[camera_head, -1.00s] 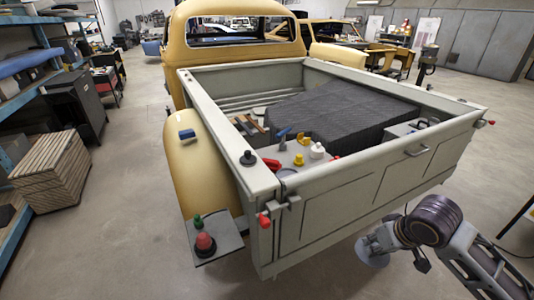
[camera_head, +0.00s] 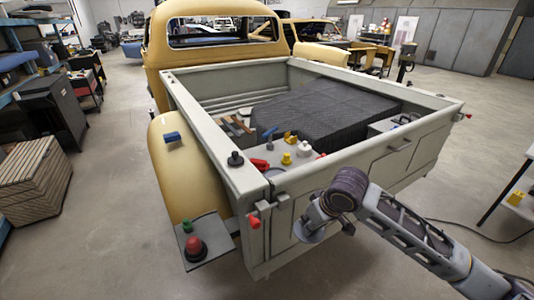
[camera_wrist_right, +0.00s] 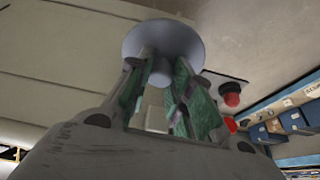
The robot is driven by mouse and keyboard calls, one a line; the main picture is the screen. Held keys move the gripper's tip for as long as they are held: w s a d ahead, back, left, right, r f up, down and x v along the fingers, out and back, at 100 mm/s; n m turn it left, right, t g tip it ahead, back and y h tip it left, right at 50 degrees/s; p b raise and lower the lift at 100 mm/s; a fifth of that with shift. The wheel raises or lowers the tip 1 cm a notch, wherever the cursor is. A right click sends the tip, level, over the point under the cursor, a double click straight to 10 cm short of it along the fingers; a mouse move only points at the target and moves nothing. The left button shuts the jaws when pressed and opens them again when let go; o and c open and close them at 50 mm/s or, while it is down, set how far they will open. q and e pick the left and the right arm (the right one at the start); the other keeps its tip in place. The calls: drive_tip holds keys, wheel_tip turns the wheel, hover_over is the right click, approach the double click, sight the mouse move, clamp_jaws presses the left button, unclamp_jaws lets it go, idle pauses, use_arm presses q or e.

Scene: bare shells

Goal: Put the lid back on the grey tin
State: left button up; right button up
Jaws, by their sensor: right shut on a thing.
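My right gripper (camera_head: 320,214) is in front of the truck's tailgate, at its left part. It is shut on a round grey lid (camera_head: 308,232), seen partly behind the fingers. In the right wrist view the lid (camera_wrist_right: 163,32) is a smooth grey disc, held by its stub between the green-padded fingers (camera_wrist_right: 162,92). I cannot pick out the grey tin for certain in these views. My left gripper is not in view.
The truck's tailgate (camera_head: 350,188) is close to my right arm. A grey plate (camera_head: 218,250) at the bumper corner carries a red domed thing (camera_head: 194,247) and a green one (camera_head: 187,227). Small items, including a yellow one (camera_head: 286,159), sit inside the bed.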

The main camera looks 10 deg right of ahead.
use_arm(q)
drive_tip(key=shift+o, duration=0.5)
use_arm(e)
drive_tip(key=shift+a, duration=0.1)
drive_tip(key=shift+r, duration=0.1)
